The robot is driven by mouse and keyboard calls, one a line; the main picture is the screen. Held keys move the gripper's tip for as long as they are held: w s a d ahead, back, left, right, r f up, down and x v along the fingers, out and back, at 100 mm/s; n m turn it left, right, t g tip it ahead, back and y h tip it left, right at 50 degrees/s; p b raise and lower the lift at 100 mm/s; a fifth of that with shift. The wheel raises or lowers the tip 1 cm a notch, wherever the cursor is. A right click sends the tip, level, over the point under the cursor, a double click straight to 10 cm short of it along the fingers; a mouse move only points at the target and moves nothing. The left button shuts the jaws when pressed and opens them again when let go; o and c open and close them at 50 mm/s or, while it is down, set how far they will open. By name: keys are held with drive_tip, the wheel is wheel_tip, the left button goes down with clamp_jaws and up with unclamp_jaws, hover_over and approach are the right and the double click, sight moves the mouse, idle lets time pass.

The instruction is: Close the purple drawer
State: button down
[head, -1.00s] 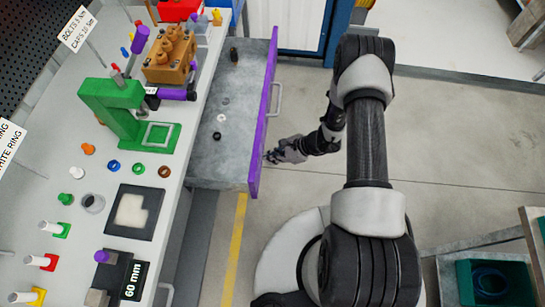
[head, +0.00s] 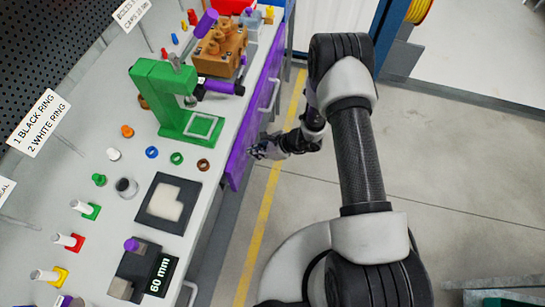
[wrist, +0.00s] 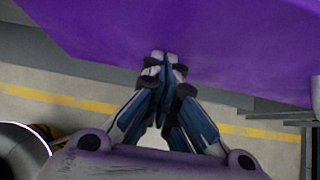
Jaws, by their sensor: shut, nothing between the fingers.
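The purple drawer front (head: 238,162) stands along the right edge of the workbench in the head view, close to the bench side. None of the drawer's grey inside shows there. Its metal handle (head: 273,96) sticks out farther up the front. My gripper (head: 256,151) is shut and empty at the near part of the front. In the wrist view, the fingertips (wrist: 165,58) meet at the lower edge of the purple front (wrist: 205,40) and seem to touch it. Any narrow gap behind the front is hidden.
The workbench top (head: 120,210) holds a green press (head: 165,95), a brown pump block (head: 220,50), several colored rings and a dark block marked 60 mm (head: 135,270). A yellow floor line (head: 262,215) runs beside the bench. Open floor lies to the right.

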sight(245, 149)
drive_tip(key=a, duration=0.2)
drive_tip(key=w+a+b, duration=0.1)
drive_tip(key=a, duration=0.1)
drive_tip(key=shift+w, duration=0.15)
drive_tip(key=shift+w+a, duration=0.1)
drive_tip(key=shift+a, duration=0.05)
drive_tip(key=shift+r, duration=0.1)
